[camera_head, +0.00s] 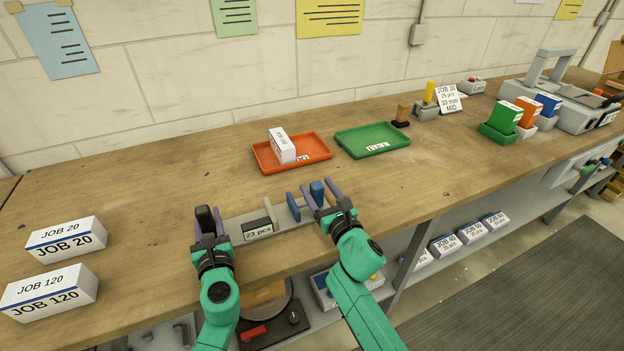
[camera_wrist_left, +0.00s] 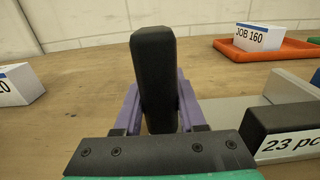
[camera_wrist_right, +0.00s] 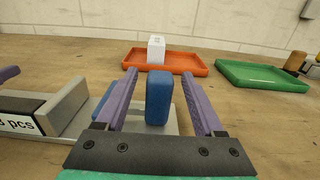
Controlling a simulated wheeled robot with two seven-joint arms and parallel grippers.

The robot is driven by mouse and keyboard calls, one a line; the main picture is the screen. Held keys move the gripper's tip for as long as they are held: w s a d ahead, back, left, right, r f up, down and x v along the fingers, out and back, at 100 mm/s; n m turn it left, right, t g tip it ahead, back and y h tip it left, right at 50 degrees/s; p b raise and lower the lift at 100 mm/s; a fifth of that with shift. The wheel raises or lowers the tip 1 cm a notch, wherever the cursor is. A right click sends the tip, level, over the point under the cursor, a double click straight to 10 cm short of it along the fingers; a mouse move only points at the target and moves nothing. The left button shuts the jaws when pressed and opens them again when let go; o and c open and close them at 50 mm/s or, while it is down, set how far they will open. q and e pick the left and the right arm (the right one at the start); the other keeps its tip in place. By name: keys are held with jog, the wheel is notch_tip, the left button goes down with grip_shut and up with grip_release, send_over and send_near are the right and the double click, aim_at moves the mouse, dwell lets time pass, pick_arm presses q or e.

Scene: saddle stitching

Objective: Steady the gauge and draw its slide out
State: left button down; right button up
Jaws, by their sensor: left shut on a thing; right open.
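The gauge (camera_head: 275,226) is a grey bar near the table's front edge, with a dark block labelled "23 pcs" (camera_head: 258,231) on it. A black upright handle (camera_wrist_left: 154,75) stands at its left end, and my left gripper (camera_head: 209,224) is shut on it. A blue upright knob (camera_wrist_right: 159,97) stands at the gauge's right end, beside a blue plate (camera_head: 293,207) across the bar. My right gripper (camera_head: 322,198) is open, its purple fingers on either side of the blue knob with gaps showing. The bar's underside is hidden.
An orange tray (camera_head: 312,143) holding a white box marked JOB 160 (camera_wrist_left: 259,37) stands behind the gauge, with a green tray (camera_head: 372,140) to its right. Boxes JOB 20 (camera_head: 66,238) and JOB 120 (camera_head: 49,292) stand at left. Bare tabletop surrounds the gauge's back side.

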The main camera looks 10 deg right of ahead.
jog(key=x, duration=0.4)
jog(key=shift+w, duration=0.15)
jog(key=shift+c, duration=0.3)
grip_shut()
dwell(0.9)
